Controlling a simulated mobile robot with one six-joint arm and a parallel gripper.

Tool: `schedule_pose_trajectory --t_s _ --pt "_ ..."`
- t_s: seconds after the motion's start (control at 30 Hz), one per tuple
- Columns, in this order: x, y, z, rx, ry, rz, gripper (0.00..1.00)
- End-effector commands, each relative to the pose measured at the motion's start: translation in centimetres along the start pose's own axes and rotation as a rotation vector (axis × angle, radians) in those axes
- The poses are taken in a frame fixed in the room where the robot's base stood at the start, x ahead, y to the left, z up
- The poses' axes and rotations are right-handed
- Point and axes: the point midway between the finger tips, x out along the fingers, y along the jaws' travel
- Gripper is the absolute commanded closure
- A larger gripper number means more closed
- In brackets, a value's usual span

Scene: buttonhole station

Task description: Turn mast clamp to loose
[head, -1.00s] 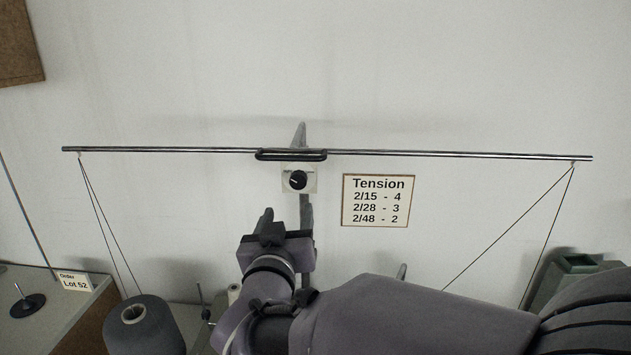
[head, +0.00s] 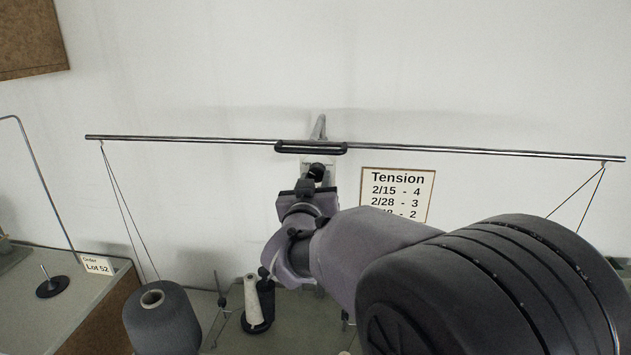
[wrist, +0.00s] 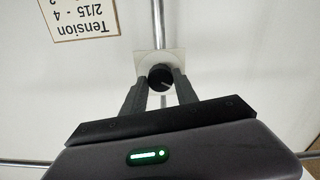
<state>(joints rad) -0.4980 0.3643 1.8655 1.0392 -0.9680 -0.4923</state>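The mast clamp appears to be the black round knob (head: 316,170) on a pale square plate, fixed to the mast (head: 319,125) under the crossbar. In the wrist view the knob (wrist: 160,77) shows a light pointer mark towards its lower right. My gripper (head: 312,180) is right in front of the knob in the head view and hides part of the plate. In the wrist view my gripper's two fingers (wrist: 159,82) are apart, one on each side of the knob. A small gap seems to show beside it; contact is not clear.
A long crossbar (head: 205,139) with a black handle-like piece (head: 310,148) runs above the knob. A Tension card (head: 398,190) hangs to the right. Below stand a grey cone (head: 163,322), a white cone (head: 252,300) and a Lot 52 card (head: 97,265).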

Motion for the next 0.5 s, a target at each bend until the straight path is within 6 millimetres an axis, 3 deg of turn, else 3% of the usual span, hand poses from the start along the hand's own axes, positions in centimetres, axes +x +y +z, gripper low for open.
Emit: schedule_pose_trajectory --t_s 0.03,0.1,0.5 --pt "0.00 0.01 0.00 0.000 0.000 0.000 0.88" --pt "-0.01 0.02 0.00 0.000 0.000 0.000 1.00" --pt "0.01 -0.06 0.31 0.087 0.000 0.001 1.00"
